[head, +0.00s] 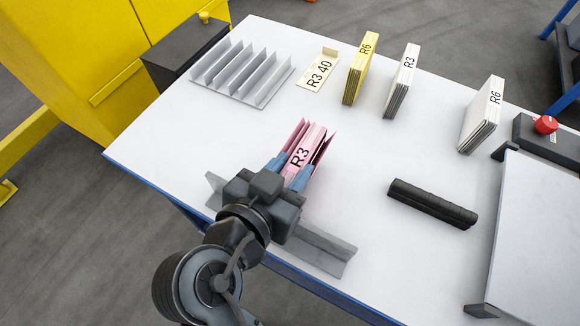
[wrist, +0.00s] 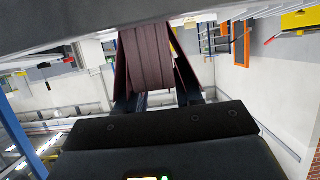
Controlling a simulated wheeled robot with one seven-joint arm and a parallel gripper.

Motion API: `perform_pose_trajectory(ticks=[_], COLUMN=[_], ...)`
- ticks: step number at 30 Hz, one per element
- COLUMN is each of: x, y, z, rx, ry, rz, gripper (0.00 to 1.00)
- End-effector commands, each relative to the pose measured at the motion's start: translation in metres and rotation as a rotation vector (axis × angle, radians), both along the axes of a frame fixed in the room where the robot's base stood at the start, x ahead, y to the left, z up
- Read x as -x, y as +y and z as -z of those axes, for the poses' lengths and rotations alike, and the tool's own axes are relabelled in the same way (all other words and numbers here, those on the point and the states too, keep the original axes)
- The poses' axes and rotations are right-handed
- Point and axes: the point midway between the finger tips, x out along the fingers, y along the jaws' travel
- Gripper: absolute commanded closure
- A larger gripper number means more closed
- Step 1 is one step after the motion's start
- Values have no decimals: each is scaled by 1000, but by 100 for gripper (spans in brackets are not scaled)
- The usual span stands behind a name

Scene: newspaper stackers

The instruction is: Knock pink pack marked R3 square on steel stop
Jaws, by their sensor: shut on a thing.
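The pink pack marked R3 (head: 305,150) is held between the blue-tipped fingers of my gripper (head: 288,172), which is shut on it. Its sheets look uneven and fanned at the sides. The steel stop (head: 325,247) is a grey angle strip near the table's front edge, partly hidden behind my gripper and arm. The pack is over the stop's far side in the head view; I cannot tell whether it touches the stop. In the wrist view the pack (wrist: 147,58) looks dark, with its sheets spread between the fingers.
A black roller-like bar (head: 432,204) lies right. A red-knobbed box (head: 548,138) and a raised plate (head: 535,235) fill the right side.

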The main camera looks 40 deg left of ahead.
Motion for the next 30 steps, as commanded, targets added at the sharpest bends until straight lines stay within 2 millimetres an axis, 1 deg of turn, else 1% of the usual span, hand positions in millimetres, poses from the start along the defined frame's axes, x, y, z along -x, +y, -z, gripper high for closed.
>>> perform_pose_trajectory(ticks=[2,18,30], x=[-1,-31,-33], y=[2,8,8], z=[1,0,-2], rx=[0,-2,-2], ry=[3,-1,-1], rz=[-3,-1,-1], gripper=[100,100,100])
